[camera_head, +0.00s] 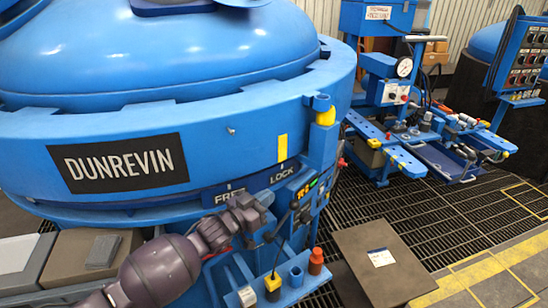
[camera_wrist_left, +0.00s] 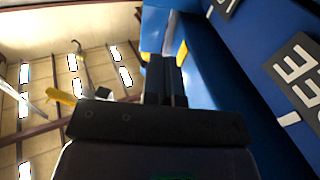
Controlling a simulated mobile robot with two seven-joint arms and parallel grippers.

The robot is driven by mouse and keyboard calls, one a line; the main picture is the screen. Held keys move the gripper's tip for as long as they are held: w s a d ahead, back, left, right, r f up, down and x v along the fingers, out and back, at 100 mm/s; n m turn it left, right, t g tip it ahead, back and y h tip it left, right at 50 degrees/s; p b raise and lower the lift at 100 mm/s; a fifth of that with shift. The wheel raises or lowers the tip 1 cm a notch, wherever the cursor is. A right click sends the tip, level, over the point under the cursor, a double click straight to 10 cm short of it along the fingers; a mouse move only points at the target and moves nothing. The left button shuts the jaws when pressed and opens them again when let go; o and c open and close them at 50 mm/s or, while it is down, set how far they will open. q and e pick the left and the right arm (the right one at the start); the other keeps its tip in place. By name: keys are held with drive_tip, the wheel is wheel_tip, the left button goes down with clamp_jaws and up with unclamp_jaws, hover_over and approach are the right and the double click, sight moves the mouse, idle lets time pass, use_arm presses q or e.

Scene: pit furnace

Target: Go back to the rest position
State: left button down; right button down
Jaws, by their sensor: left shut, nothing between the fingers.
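My left arm comes in from the lower left in the head view. My left gripper (camera_head: 266,200) is in front of the blue furnace (camera_head: 200,125), by its FREE/LOCK plate (camera_head: 248,186), and hides part of the word FREE. In the left wrist view the two dark fingers of my left gripper (camera_wrist_left: 165,62) are together with nothing between them. The plate's white lettering (camera_wrist_left: 297,72) shows at the right of that view. Whether the gripper touches the furnace is hard to tell. My right gripper is out of view.
A small control panel (camera_head: 305,188) is just right of the gripper. Below it a blue shelf (camera_head: 245,298) holds a red-brown bottle (camera_head: 316,262) and a yellow-and-black item (camera_head: 273,287). A brown box (camera_head: 372,265) stands at the lower right. Grating floor (camera_head: 450,215) lies beyond it.

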use_arm(q)
drive_tip(key=s+a+f+n+g+y+p, duration=0.1)
drive_tip(key=s+a+f+y, duration=0.3)
drive_tip(key=s, duration=0.9)
drive_tip(key=s+a+f+n+g+y+p, duration=0.1)
drive_tip(key=s+a+f+n+y, duration=0.2)
drive_tip(key=s+a, duration=0.7)
drive_tip(key=s+a+f+n+y+p, duration=0.1)
drive_tip(key=s+a+f+n+y, duration=0.2)
drive_tip(key=s, duration=1.2)
drive_tip(key=a+f+y, duration=0.2)
drive_tip(key=a+f, duration=0.2)
drive_tip(key=shift+s+a+g, duration=0.3)
drive_tip(key=shift+s+g, duration=0.05)
drive_tip(key=shift+g, duration=0.05)
drive_tip(key=shift+f, duration=0.1)
